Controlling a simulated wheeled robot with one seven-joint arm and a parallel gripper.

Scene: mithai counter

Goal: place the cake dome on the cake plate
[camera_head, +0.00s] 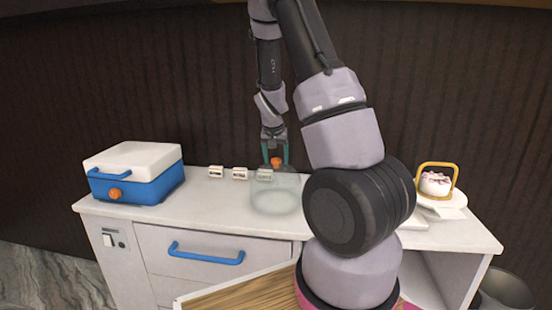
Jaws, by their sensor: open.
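The cake dome (274,196) is a clear glass cover with an orange knob (276,162) on top. It stands on the white counter, left of my arm's large dark joint. My gripper (275,160) points down over it, with its teal fingers open on either side of the orange knob. I cannot tell whether the fingers touch the knob. The cake plate (448,200) is white and stands at the right end of the counter. A small white and pink cake (435,184) sits on it, with a gold hoop (456,172) around or behind it. My arm hides the counter between dome and plate.
A blue and white cooler box (135,172) stands at the left end of the white counter (210,206). Several small label cards (240,174) stand behind the dome. A drawer with a blue handle (206,254) is below. A grey bin (508,290) is at the lower right.

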